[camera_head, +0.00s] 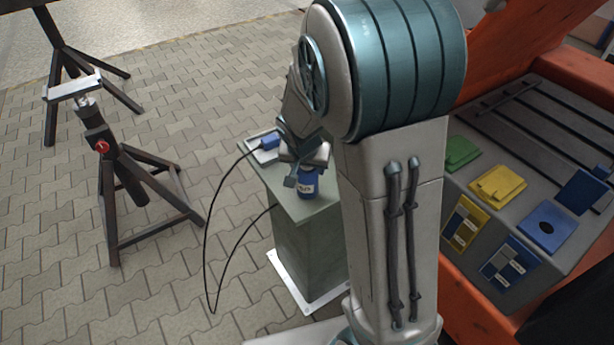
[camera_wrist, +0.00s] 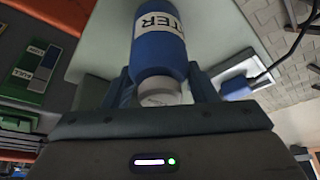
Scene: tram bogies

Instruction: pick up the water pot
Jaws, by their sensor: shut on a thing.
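The water pot (camera_head: 308,186) is a small blue container with a white label, standing on a grey-green pedestal top (camera_head: 291,207). My arm hides part of the pedestal in the head view.
A blue plug-like block (camera_head: 269,141) with a black cable (camera_head: 208,235) sits in a pale tray at the pedestal's back. A dark stand (camera_head: 118,185) is at left. An orange frame with a grey panel (camera_head: 530,135) holding green, yellow and blue pieces is at right. Paved floor between is open.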

